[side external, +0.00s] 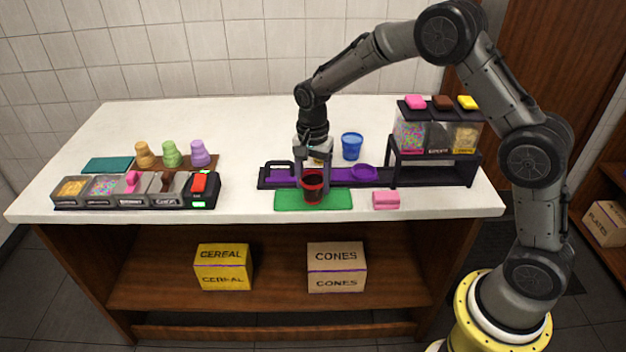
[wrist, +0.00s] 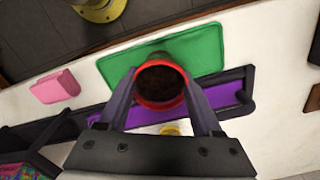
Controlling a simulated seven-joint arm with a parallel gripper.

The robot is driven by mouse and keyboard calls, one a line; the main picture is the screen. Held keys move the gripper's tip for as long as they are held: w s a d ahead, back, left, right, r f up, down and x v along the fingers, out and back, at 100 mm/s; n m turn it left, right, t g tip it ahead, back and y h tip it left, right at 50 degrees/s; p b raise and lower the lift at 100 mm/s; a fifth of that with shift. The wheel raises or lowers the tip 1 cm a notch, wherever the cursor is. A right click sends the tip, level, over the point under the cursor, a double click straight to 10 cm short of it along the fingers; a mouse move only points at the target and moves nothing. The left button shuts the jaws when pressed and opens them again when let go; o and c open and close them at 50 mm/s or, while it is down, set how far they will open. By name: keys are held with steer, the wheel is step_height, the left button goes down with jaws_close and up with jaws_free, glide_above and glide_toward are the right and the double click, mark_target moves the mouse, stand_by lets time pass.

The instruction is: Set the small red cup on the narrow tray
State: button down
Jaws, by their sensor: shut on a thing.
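The small red cup (side external: 313,188) is upright between the fingers of my gripper (side external: 312,176), which is shut on it. In the wrist view, the cup (wrist: 160,84) shows a red rim and a dark brown inside, with a finger on each side. In that view the cup overlaps the green mat and the purple strip. The narrow tray (side external: 341,174) is long and purple with a dark frame, and lies just behind the green mat. It also shows in the wrist view (wrist: 226,96). I cannot tell whether the cup's base touches anything.
The green mat (side external: 339,201) lies in front, with a pink block (side external: 386,200) to its right. A blue cup (side external: 352,146) stands behind, and a topping dispenser (side external: 437,160) stands right. Topping bins (side external: 130,190) are left.

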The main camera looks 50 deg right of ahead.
steer(key=shift+f, duration=0.1)
steer(key=shift+c, duration=0.3)
jaws_free()
steer(key=s+r+n+t, duration=0.1)
steer(key=s+r+n, duration=0.35)
steer(key=r, duration=1.35)
steer(key=s+n+t, duration=0.4)
steer(key=s+n, duration=0.5)
steer(key=s, duration=1.6)
steer(key=shift+s+d+t, duration=0.3)
steer(key=shift+d, duration=0.1)
